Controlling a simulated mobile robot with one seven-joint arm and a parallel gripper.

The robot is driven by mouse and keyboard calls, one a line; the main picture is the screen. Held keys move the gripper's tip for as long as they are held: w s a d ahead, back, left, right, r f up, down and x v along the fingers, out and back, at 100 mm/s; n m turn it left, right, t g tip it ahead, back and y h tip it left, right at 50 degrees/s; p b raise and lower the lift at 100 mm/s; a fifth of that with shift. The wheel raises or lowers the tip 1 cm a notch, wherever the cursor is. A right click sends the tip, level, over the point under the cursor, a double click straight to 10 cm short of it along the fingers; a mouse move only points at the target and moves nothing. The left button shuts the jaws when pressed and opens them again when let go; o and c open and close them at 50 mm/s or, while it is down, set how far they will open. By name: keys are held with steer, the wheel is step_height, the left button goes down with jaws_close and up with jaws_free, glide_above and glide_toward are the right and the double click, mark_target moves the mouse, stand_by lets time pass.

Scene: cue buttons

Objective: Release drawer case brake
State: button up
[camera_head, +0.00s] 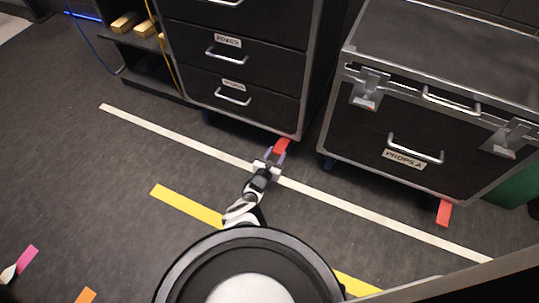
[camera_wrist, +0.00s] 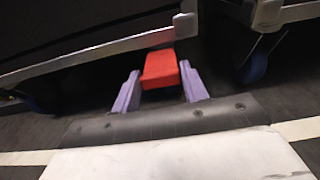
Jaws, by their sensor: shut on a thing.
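The black drawer case (camera_head: 260,65) with metal edges stands at the top centre of the head view, with labelled drawers and silver handles. Its red brake pedal (camera_head: 282,146) sticks out under the near right corner. My gripper (camera_head: 273,157) is low over the floor at that corner. In the wrist view the red pedal (camera_wrist: 160,69) lies between the two purple fingers of my gripper (camera_wrist: 160,78), and the jaws are shut on it. The case's lower edge (camera_wrist: 90,55) runs just above the pedal. The pedal's far end is hidden under the case.
A second case (camera_head: 370,135), labelled PROPS A, stands to the right with its own red pedal (camera_head: 444,212). Its caster (camera_wrist: 255,65) is right of my gripper. A shelf (camera_head: 140,45) stands at left. White (camera_head: 180,140) and yellow (camera_head: 185,205) tape mark the open floor.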

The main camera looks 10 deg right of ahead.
steer(key=shift+w+r+p, duration=0.3)
steer(key=shift+r+p, duration=0.1)
steer(key=shift+r, duration=0.5)
steer(key=shift+f, duration=0.1)
steer(key=shift+d, duration=0.1)
steer(key=o, duration=1.4)
steer(key=shift+s+f, duration=0.1)
steer(key=shift+s, duration=0.05)
steer(key=p+v, duration=0.8)
steer(key=v, duration=0.6)
